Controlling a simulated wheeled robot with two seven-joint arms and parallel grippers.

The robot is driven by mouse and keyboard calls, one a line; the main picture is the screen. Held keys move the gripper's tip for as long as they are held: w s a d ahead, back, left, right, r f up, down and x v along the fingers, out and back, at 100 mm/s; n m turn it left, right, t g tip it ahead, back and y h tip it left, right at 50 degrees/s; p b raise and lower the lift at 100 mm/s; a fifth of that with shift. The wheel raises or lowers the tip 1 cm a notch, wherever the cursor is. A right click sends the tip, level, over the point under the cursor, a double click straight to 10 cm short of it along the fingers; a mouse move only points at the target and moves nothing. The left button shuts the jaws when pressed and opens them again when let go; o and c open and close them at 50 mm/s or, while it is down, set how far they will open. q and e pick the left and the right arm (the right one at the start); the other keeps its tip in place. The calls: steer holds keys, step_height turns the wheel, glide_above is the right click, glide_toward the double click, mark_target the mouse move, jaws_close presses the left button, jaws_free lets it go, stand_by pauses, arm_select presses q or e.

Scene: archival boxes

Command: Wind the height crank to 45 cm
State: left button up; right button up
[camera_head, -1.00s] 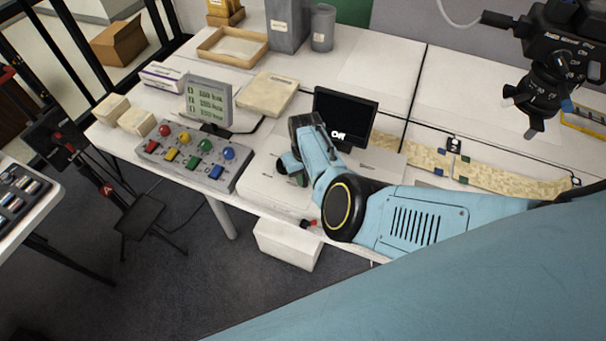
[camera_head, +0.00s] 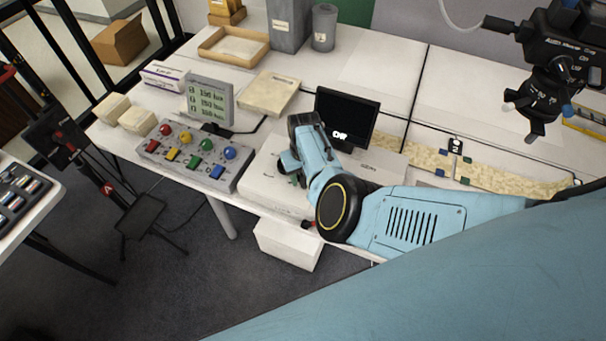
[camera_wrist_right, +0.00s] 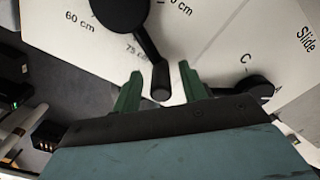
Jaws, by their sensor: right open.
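The black height crank (camera_wrist_right: 150,48) shows in the right wrist view, its round hub at the top and its arm slanting down to a cylindrical handle (camera_wrist_right: 160,82). Printed marks around it read 60 cm and 75 cm; another ends in "0 cm" and is cut off. My right gripper (camera_wrist_right: 160,84) is open, its green fingers on either side of the handle, with gaps visible. In the head view my right gripper (camera_head: 292,168) is over the white box-like unit (camera_head: 262,180) at the table's front, and my arm hides the crank. My left gripper is not in view.
A black screen (camera_head: 347,115) stands just behind my right gripper. A button panel (camera_head: 193,158) and a grey display (camera_head: 209,102) are to the left. A second dark knob (camera_wrist_right: 250,88), near "Slide", is right of the fingers in the wrist view.

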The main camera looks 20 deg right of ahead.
steer(key=shift+r, duration=0.1)
step_height(320, 180, up, 6)
steer(key=p, duration=0.6)
steer(key=shift+r, duration=0.2)
steer(key=shift+r+p, duration=0.3)
steer(key=shift+r, duration=0.2)
